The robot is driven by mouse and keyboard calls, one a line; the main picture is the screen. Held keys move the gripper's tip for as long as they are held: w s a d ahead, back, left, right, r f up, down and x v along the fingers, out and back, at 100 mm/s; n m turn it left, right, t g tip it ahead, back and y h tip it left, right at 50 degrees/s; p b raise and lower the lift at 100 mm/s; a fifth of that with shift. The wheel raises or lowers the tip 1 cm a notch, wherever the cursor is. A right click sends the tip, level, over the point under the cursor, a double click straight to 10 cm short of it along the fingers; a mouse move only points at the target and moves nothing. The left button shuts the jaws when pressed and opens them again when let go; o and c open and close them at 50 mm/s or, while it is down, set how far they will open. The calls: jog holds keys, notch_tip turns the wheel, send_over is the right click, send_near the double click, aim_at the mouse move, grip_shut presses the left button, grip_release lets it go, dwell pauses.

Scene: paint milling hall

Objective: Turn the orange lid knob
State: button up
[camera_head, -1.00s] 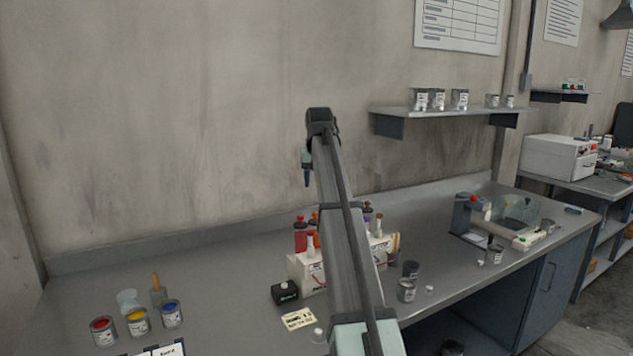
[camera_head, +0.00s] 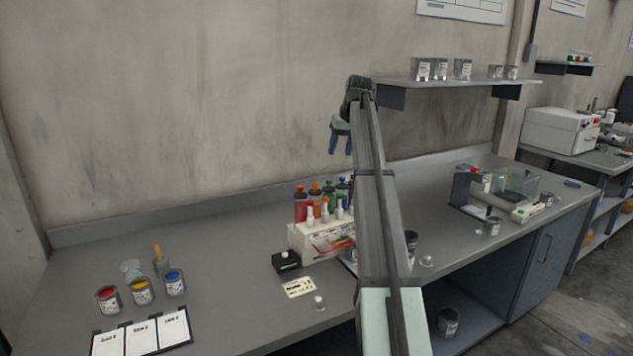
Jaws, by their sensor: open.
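A row of bottles with coloured tops stands behind a white box (camera_head: 308,242) in the middle of the bench. One bottle has an orange lid knob (camera_head: 315,186) on top, beside a red-topped bottle (camera_head: 300,205) and to the left of a green one (camera_head: 329,190). My gripper (camera_head: 340,150) hangs in the air, above the bottles in the picture and a little right of the orange knob. Its two fingers point down, apart and empty. My arm covers the right end of the bottle row.
A small black box (camera_head: 286,262) and a label card (camera_head: 299,287) lie in front of the white box. Open paint cans (camera_head: 141,291) stand at the left. A wall shelf (camera_head: 450,82) with cans is at the right.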

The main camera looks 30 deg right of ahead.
aim_at(315, 183)
jog(key=w+a+f+n, duration=0.1)
jog(key=a+f+n, duration=0.1)
jog(key=f+n, duration=0.1)
jog(key=w+a+f+n+y, duration=0.1)
jog(key=w+a+f+n, duration=0.1)
jog(key=f, duration=0.3)
jog(key=w+a+f+n+y, duration=0.1)
jog(key=a+f+n, duration=0.1)
jog(key=f+n, duration=0.2)
jog(key=shift+w+a+n, duration=0.15)
jog(key=shift+w+n, duration=0.2)
jog(key=shift+n, duration=0.05)
dwell(0.3)
jog(key=shift+c, duration=0.5)
grip_shut()
